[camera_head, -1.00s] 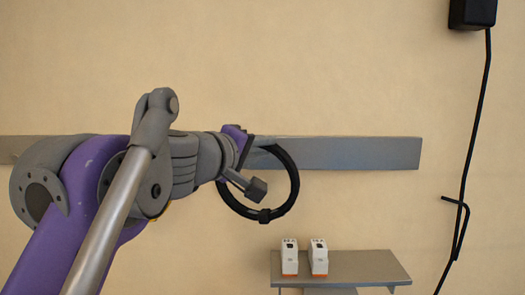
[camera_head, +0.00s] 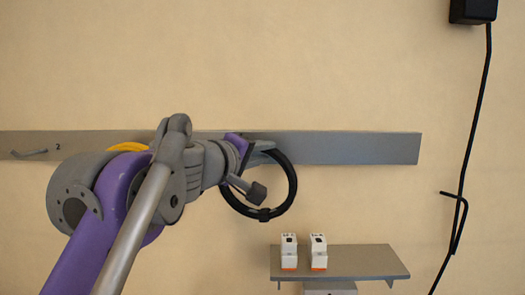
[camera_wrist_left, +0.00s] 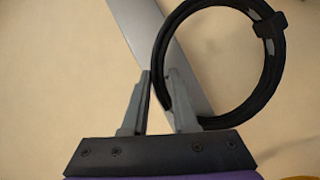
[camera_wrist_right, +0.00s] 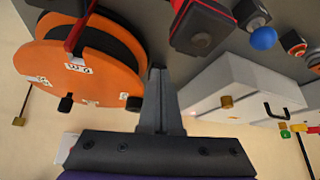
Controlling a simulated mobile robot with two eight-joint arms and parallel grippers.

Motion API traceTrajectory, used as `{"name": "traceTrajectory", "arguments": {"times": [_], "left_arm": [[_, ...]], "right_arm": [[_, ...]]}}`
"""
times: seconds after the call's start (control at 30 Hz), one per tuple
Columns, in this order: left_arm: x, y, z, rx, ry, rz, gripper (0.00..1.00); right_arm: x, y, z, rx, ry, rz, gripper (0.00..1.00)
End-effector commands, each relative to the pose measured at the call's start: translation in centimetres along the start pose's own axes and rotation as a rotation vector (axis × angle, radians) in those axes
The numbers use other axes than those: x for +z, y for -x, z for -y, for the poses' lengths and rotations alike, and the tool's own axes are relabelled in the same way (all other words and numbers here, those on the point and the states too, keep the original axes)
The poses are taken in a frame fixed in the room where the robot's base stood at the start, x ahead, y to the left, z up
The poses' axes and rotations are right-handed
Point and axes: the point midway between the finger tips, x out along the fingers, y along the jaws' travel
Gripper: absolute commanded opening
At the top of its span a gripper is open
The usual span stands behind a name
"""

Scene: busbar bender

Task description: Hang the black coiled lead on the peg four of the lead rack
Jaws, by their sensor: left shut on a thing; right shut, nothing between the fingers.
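The black coiled lead (camera_head: 292,187) is a ring with a small clip at its bottom, held in front of the grey lead rack rail (camera_head: 360,148). My left gripper (camera_head: 268,150) is shut on the coil's upper left part. In the left wrist view the coil (camera_wrist_left: 277,70) sits at the fingertips (camera_wrist_left: 160,82), with the rail slanting behind. At the rail's left a peg (camera_head: 30,153) shows beside a label "2". I cannot make out peg four; my arm and the coil cover part of the rail. My right gripper (camera_wrist_right: 157,80) is shut and empty.
A yellow thing (camera_head: 128,147) shows partly behind my left arm. A small shelf (camera_head: 360,262) below holds two white devices (camera_head: 289,252). A black cable (camera_head: 475,130) hangs at right. Near my right gripper are an orange reel (camera_wrist_right: 110,75) and white boxes (camera_wrist_right: 245,88).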

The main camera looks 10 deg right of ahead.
Motion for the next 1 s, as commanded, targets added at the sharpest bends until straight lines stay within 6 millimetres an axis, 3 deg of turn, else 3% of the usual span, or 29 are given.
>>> {"name": "traceTrajectory", "arguments": {"times": [0.43,0.47,0.63,1.0], "left_arm": [[-0.02,0.02,-0.04,0.0,0.0,0.0,0.0],[-0.02,0.02,-0.05,0.0,0.0,0.0,0.28],[-0.02,0.02,-0.04,0.0,0.0,0.0,0.59],[-0.01,0.01,-0.02,0.0,0.0,0.0,0.62]], "right_arm": [[-0.01,0.01,0.0,0.0,0.0,0.0,0.0],[-0.01,0.01,0.0,0.0,0.0,0.0,0.0],[-0.01,0.01,0.0,0.0,0.0,0.0,0.0],[0.0,0.0,0.0,0.0,0.0,0.0,0.0]]}}
